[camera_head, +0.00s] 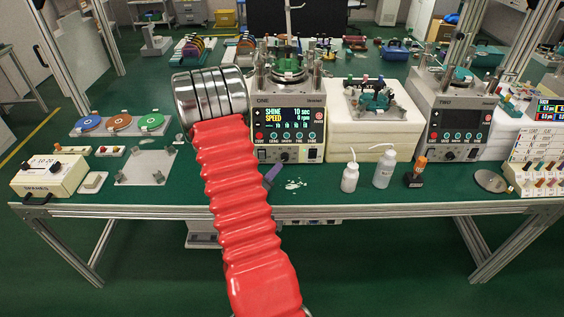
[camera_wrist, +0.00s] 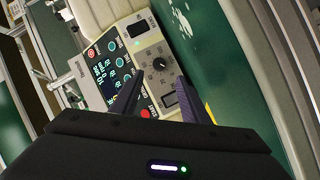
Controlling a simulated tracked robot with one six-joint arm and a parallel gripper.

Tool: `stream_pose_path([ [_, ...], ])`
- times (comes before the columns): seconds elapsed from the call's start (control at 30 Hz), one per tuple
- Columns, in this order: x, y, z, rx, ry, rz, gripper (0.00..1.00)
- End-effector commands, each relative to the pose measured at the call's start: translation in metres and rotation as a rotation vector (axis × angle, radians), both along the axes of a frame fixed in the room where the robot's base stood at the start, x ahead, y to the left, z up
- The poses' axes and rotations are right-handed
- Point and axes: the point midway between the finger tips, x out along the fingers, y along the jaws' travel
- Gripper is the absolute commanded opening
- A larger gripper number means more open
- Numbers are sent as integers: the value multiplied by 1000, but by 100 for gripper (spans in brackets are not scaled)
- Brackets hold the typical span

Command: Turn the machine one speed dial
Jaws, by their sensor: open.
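Machine one (camera_head: 289,128), a grey lapping machine marked ONE, stands on the green bench. Its lit display reads SHINE 10 sec and SPEED 0 rpm. The speed dial (camera_wrist: 160,64) is a small dark round knob on the panel; it also shows low on the front in the head view (camera_head: 284,157). My gripper (camera_wrist: 159,74) is open and empty. In the wrist view its fingertips point at the panel, one on each side of the dial. The dial appears just past the tips; I cannot tell the exact gap. In the head view my red arm hides most of the gripper.
Two white bottles (camera_head: 383,170) and an orange-topped item (camera_head: 417,172) stand right of machine one. Machine two (camera_head: 455,125) stands farther right. A white block (camera_head: 389,122) sits between the machines. Coloured discs (camera_head: 121,121) and a beige box (camera_head: 46,178) are at left.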

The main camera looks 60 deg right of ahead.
Motion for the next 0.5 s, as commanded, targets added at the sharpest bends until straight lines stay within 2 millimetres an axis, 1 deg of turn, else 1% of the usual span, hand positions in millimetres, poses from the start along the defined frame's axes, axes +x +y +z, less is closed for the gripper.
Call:
stream_pose_path([
  [0.03, 0, -9, -2, -1, -1, -2, 42],
  [0.1, 0, -19, -4, -1, 0, -3, 42],
  [0.4, 3, -64, -14, 0, 0, -1, 42],
  [0.5, 4, -76, -16, -1, -1, -1, 42],
])
